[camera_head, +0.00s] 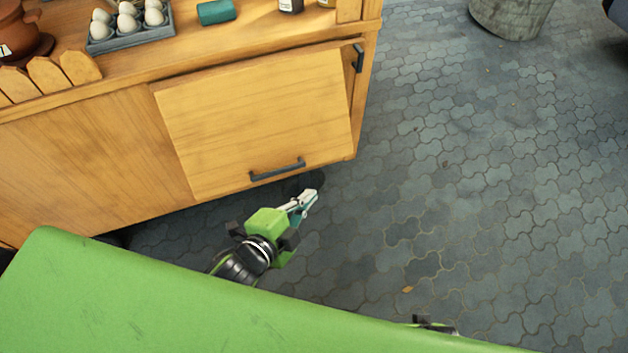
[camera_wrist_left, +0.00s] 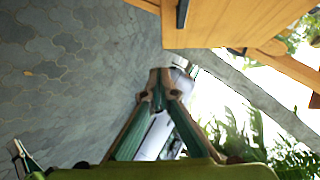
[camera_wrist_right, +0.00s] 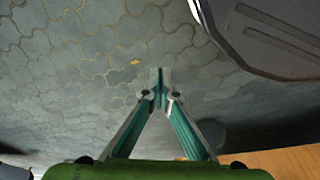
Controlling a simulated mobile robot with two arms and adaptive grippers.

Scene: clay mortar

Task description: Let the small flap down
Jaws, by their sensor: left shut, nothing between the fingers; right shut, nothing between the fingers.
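The flap (camera_head: 255,120) is a light wooden panel on the front of the wooden cabinet, with a dark bar handle (camera_head: 277,170) along its lower edge. It sits at an angle to the front, tilted out from it; how far is hard to tell. My left gripper (camera_head: 311,194) is shut and empty, just below and right of the handle, apart from it. The left wrist view shows its closed fingertips (camera_wrist_left: 160,80) and the panel with its dark handle (camera_wrist_left: 182,13) above. My right gripper (camera_wrist_right: 158,80) is shut and empty over the paving.
On the cabinet top (camera_head: 215,50) stand a grey tray (camera_head: 130,38) of eggs, a teal block (camera_head: 216,12) and a brown clay pot (camera_head: 22,38). A second dark handle (camera_head: 358,58) is at the cabinet's right edge.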

